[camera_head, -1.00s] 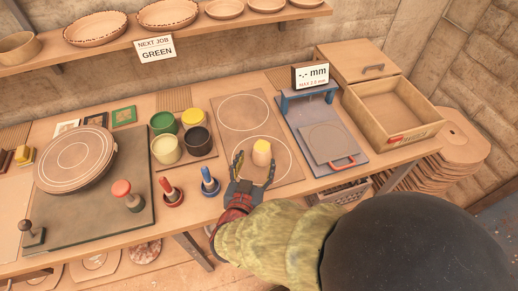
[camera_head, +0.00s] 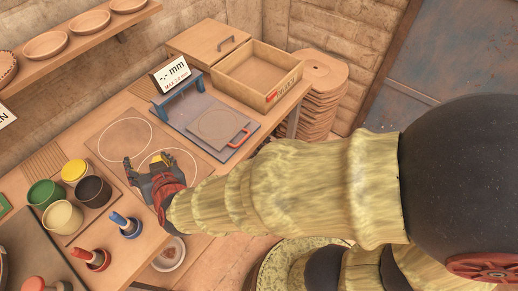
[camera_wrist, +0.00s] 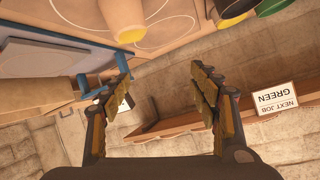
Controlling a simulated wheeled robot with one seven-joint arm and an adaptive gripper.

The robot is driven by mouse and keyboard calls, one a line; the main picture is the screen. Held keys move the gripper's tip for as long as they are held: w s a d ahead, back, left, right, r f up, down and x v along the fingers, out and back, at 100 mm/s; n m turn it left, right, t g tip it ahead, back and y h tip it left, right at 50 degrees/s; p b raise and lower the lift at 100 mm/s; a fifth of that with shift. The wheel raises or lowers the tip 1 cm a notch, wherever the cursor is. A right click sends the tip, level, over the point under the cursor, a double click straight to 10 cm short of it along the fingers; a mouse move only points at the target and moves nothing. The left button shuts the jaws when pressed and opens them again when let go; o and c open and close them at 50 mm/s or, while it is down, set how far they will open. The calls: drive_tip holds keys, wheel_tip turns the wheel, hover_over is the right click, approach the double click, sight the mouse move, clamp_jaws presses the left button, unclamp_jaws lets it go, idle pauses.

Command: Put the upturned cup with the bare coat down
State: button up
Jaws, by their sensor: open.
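The upturned cup (camera_head: 161,159) stands on a board with two white ring outlines (camera_head: 115,128), partly hidden behind my gripper in the head view. In the wrist view the cup (camera_wrist: 123,18) is tan and sits at the top edge, partly cut off. My gripper (camera_head: 149,163) is open and empty, close to the cup on its near side. In the wrist view my gripper's fingers (camera_wrist: 160,85) are spread wide with nothing between them.
Green, yellow, cream and black pots (camera_head: 66,217) stand left of the board. Red and blue-handled stamps (camera_head: 124,225) stand nearer. A blue-framed press (camera_head: 208,115) with a thickness sign and an open wooden box (camera_head: 262,75) are to the right. A shelf (camera_head: 75,50) holds bowls.

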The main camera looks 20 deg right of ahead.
drive_tip(key=s+d+r+n+g+h, duration=0.1)
drive_tip(key=s+d+r+g, duration=0.2)
drive_tip(key=d, duration=0.7)
drive_tip(key=s+d+r+g, duration=0.1)
drive_tip(key=s+d+r, duration=0.2)
drive_tip(key=d+r, duration=0.5)
drive_tip(key=s+d+f+g+h, duration=0.1)
drive_tip(key=s+d, duration=0.3)
drive_tip(key=d, duration=0.3)
drive_tip(key=s+d+f+m+g+h, duration=0.1)
drive_tip(key=s+d+h, duration=0.1)
drive_tip(key=s+d, duration=0.3)
drive_tip(key=shift+s+d+f, duration=0.15)
drive_tip(key=shift+d+f, duration=0.1)
drive_tip(key=shift+d, duration=0.75)
